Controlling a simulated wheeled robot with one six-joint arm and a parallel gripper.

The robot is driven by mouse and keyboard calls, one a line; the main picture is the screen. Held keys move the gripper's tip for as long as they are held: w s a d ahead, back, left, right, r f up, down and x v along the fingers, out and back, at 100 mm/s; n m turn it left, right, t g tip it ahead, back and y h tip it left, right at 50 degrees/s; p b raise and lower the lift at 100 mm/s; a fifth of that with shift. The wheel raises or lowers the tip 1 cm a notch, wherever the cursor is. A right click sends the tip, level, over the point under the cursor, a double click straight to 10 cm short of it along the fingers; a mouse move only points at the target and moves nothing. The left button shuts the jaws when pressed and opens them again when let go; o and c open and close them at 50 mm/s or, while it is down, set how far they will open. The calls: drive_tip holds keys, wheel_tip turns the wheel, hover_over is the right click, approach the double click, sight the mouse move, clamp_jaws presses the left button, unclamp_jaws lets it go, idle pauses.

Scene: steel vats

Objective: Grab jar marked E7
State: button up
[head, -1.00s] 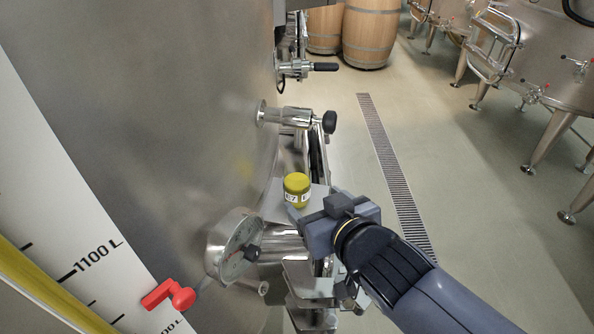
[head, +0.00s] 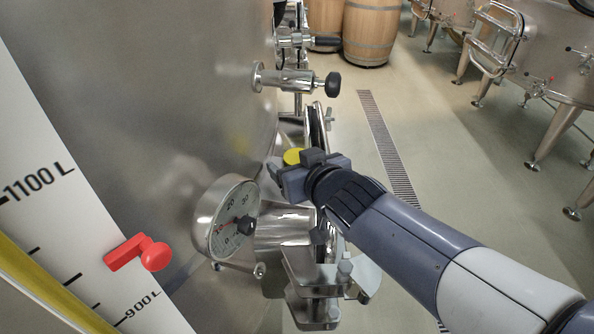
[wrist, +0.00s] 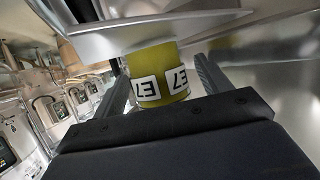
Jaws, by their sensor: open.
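The jar marked E7 (head: 293,156) is small and yellow. In the head view only its top shows behind my gripper (head: 284,174), which hides the rest. In the wrist view the jar (wrist: 152,64) appears upside down, with white E7 labels on its side. My gripper (wrist: 161,64) is open, with one finger on each side of the jar. A gap shows at the left finger; whether the right finger touches is unclear. The jar seems to rest on a metal ledge (wrist: 190,28) beside the vat.
A large steel vat (head: 160,90) with a dial gauge (head: 226,219) and a red lever (head: 140,254) is at left. Valve handles (head: 332,85) stick out above the jar. Barrels (head: 369,30) stand behind. The floor around the drain grate (head: 385,145) is clear.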

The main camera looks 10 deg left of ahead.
drive_tip(key=c, duration=1.2)
drive_tip(key=shift+c, duration=0.5)
drive_tip(key=shift+w+a+r, duration=0.1)
drive_tip(key=shift+r, duration=0.1)
